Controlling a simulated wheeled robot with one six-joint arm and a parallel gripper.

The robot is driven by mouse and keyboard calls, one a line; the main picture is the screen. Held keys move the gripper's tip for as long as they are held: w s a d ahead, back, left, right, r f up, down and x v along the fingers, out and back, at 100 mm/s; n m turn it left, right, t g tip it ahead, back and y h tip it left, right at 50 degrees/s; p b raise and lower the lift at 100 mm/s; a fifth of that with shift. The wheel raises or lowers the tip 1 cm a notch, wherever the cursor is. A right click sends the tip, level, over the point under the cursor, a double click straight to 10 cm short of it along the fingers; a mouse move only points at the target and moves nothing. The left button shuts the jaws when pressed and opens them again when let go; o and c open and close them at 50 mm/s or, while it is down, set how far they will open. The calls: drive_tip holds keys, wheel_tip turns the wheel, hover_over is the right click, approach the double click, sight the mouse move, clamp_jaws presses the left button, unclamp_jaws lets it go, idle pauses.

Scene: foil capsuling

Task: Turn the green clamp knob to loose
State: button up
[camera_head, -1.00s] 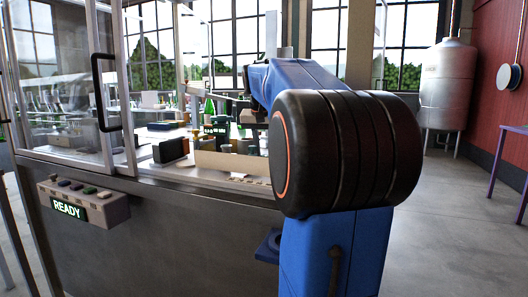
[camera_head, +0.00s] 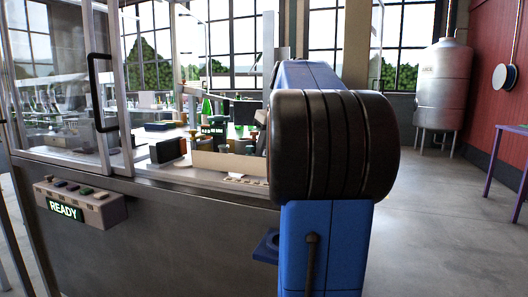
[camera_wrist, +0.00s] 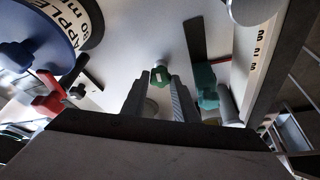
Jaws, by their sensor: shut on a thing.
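A small green knob (camera_wrist: 159,75) with a pale cylindrical end shows in the middle of the wrist view. My gripper (camera_wrist: 158,88) has a ribbed finger on each side of it and is shut on it. Which way the knob is turned cannot be told. A larger teal lobed knob (camera_wrist: 206,86) stands just right of the right finger, beside a dark flat bar. In the head view my own arm hides the gripper and the knob it holds.
A pale scale-marked strip (camera_wrist: 262,62) runs along the right. In the head view, a framed glass door (camera_head: 62,95) stands left above a control box (camera_head: 82,203) reading "READY".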

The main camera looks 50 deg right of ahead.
drive_tip(key=shift+d+n+y, duration=0.1)
drive_tip(key=shift+n+y, duration=0.3)
drive_tip(key=shift+n, duration=0.5)
drive_tip(key=o, duration=1.1)
drive_tip(key=shift+r, duration=0.1)
drive_tip(key=v, duration=1.7)
drive_tip(key=shift+r, duration=0.15)
